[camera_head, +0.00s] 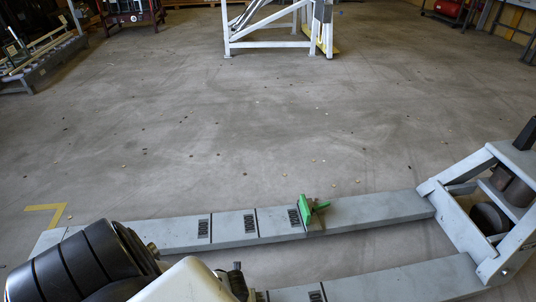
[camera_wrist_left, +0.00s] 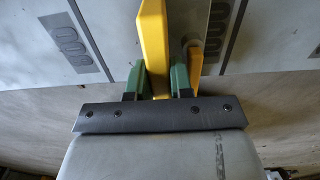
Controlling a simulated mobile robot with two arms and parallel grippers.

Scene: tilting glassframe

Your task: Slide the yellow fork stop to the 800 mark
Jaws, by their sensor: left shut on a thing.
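The yellow fork stop (camera_wrist_left: 153,45) shows in the left wrist view, standing across the near grey fork (camera_wrist_left: 110,30). A yellow knob (camera_wrist_left: 194,68) is at its right side. My left gripper (camera_wrist_left: 159,78) has its green fingers shut on the stop's lower part. The stop sits between two printed marks, a left one (camera_wrist_left: 68,42) and a right one (camera_wrist_left: 217,20), closer to the right one; I cannot read their digits surely. In the head view my arm covers the stop and much of the near fork (camera_head: 390,284). My right gripper is not in view.
A green stop (camera_head: 309,208) sits on the far fork (camera_head: 370,208), beside one of its printed marks. The forks join a grey frame (camera_head: 460,205) at the right. The concrete floor beyond is open, with small scattered bits. A white frame (camera_head: 270,43) stands farther back.

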